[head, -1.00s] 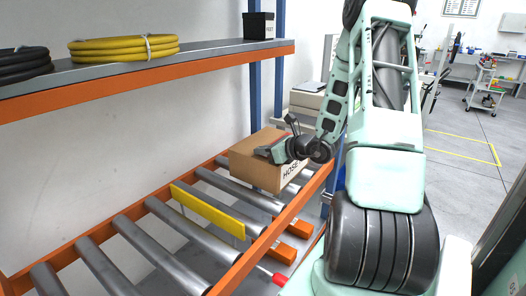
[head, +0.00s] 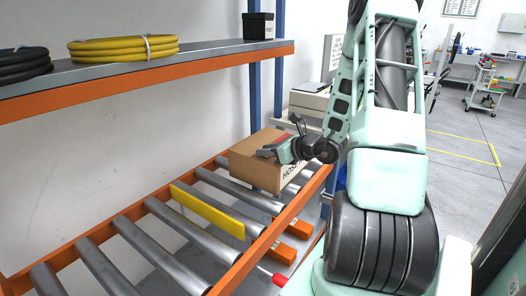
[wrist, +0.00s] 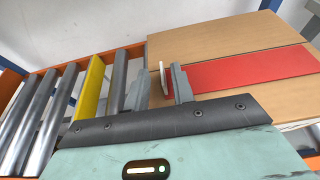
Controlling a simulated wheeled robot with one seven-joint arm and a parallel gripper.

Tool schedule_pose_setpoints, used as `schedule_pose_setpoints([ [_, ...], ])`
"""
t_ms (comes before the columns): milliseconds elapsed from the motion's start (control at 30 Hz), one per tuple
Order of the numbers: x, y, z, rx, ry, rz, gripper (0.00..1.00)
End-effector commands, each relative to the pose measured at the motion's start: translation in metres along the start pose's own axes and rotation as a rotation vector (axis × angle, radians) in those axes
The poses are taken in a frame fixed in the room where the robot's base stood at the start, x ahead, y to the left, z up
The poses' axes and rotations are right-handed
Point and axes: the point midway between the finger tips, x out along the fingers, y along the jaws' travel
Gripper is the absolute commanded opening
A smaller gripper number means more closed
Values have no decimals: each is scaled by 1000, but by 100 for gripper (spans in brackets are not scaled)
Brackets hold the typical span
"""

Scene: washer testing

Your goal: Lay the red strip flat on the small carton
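The small carton (head: 252,170) is a brown box with "HOSE" lettering on its side, standing at the far end of the roller rack. The red strip (wrist: 255,68) lies flat along the carton's top (wrist: 220,40) in the wrist view. Only a bit of the strip (head: 281,138) shows in the head view, behind my gripper. My gripper (wrist: 160,88) is at the strip's left end, low over the carton's near left edge. Its two grey fingers stand apart. A thin white upright piece (wrist: 162,78) shows between them, with gaps on both sides.
Orange blocks (head: 290,228) sit at the rack's front rail. An overhead shelf (head: 190,62) carries coiled hoses and a black box (head: 258,25). A wall is behind the carton.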

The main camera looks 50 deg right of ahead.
Motion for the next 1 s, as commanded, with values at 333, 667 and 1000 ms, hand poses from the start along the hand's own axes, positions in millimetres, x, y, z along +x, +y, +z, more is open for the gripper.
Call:
schedule_pose_setpoints([
  [333,-73,-1,0,0,1,-6,24],
  [667,-101,0,0,1,1,-1,24],
  [1000,-61,89,21,-222,48,323,24],
])
